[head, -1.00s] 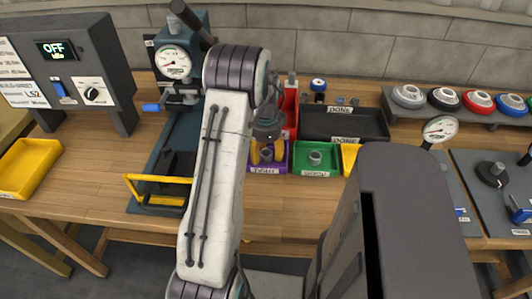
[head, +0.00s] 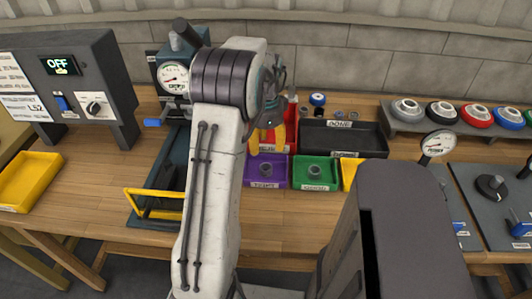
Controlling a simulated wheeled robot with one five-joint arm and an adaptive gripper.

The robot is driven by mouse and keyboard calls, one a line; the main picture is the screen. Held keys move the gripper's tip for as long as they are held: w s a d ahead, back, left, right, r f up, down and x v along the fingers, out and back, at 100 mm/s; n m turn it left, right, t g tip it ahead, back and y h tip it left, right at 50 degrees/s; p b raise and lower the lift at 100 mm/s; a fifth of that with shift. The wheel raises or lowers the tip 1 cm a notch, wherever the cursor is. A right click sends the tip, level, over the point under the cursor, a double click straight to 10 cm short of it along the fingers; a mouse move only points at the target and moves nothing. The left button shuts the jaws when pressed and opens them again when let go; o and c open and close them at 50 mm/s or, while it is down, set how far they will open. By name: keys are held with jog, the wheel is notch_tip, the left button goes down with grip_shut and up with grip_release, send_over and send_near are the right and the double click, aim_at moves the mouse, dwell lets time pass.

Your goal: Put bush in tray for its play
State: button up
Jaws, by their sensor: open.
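A small grey bush (head: 266,170) stands in the purple tray (head: 262,184), in the middle of the bench. Another grey bush (head: 315,170) stands in the green tray (head: 313,185) to its right. The tray labels are too small to read surely. No bush shows between the fingers. My arm hides part of the gripper and the bench to its left. A red tray (head: 291,122) stands partly hidden behind the gripper.
A black tray marked DONE (head: 345,140) lies behind the green tray; small bushes (head: 340,114) stand beyond it. A dial gauge fixture (head: 172,75) with a yellow handle is left of my arm. A yellow tray (head: 28,180) is far left. The bench front is clear.

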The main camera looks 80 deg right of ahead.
jog(key=shift+r, duration=1)
dwell(0.3)
